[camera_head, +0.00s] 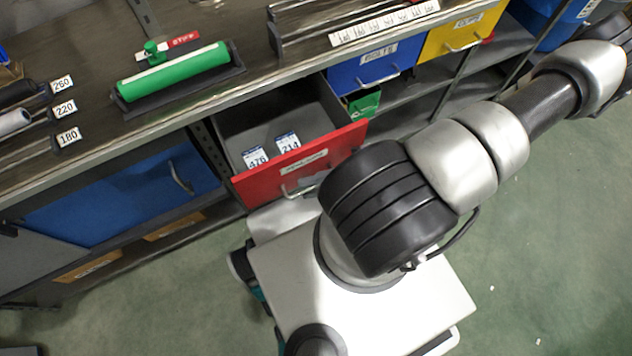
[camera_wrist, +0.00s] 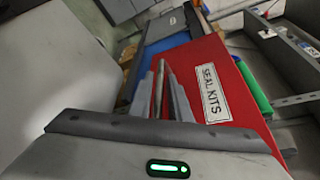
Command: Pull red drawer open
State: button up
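The red drawer (camera_head: 300,165) stands pulled out from under the bench, its grey inside open to view. In the wrist view its red front (camera_wrist: 205,85) carries a white label reading SEAL KITS. Its metal handle (camera_head: 292,191) partly shows at the front's lower edge. In the wrist view my gripper (camera_wrist: 164,88) is at the drawer front, its two grey fingers close on either side of the handle bar, apparently closed on it. In the head view my arm hides most of the gripper.
Two tags, 476 (camera_head: 254,158) and 214 (camera_head: 288,144), lie in the drawer. A blue bin (camera_head: 372,70) and a yellow bin (camera_head: 462,36) sit to the right, a blue panel (camera_head: 125,200) to the left. A green roller (camera_head: 172,72) lies on the bench. Green floor (camera_head: 540,220) is clear at right.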

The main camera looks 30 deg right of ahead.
jog(key=shift+d, duration=0.1)
jog(key=v, duration=1.7)
jog(key=shift+s+r, duration=0.1)
